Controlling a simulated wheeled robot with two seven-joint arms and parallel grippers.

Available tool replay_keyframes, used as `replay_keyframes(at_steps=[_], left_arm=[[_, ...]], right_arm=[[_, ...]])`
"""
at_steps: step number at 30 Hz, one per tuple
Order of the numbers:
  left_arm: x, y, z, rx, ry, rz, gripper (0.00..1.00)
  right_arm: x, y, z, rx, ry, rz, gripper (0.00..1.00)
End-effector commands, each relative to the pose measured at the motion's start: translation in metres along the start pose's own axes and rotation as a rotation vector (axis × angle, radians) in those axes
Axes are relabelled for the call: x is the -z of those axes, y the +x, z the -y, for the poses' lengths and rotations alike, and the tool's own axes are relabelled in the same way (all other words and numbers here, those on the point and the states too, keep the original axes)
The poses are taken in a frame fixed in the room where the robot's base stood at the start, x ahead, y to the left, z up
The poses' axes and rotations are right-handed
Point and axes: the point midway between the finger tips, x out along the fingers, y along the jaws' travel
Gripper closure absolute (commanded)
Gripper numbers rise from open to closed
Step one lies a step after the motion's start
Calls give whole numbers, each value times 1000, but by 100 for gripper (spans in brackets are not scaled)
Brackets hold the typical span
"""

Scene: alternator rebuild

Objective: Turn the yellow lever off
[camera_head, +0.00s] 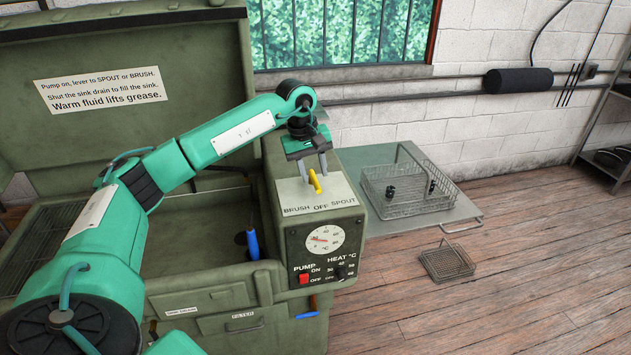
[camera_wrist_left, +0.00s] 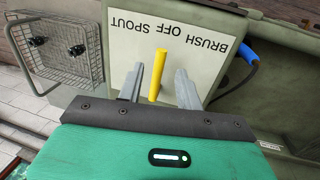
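The yellow lever (camera_head: 317,184) stands on the pale label plate (camera_head: 296,196) on top of the green control box, above the words BRUSH, OFF and SPOUT. Its near end lies close to the word OFF in the head view; its exact setting is hard to tell. My left gripper (camera_head: 315,167) is over the plate, with its fingers pointing down around the lever. In the left wrist view the lever (camera_wrist_left: 158,75) stands between the two open fingers (camera_wrist_left: 158,88), with a gap on each side. My right gripper is not in view.
The control box front carries a dial (camera_head: 325,239), a red pump switch (camera_head: 304,279) and a heat knob (camera_head: 340,273). A blue-handled brush (camera_head: 252,243) is left of the box. A wire basket (camera_head: 408,190) sits on a grey panel at right; a smaller basket (camera_head: 447,262) lies nearer.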

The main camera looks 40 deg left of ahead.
Motion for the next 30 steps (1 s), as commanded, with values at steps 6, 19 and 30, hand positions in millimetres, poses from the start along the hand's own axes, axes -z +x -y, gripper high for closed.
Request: replay_keyframes(at_steps=[6,19,30], left_arm=[[1,-52,0,-5,0,-4,64],[0,-102,0,-1,0,0,64],[0,-102,0,0,0,0,64]], right_arm=[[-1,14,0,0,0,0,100],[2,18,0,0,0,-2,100],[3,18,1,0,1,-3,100]])
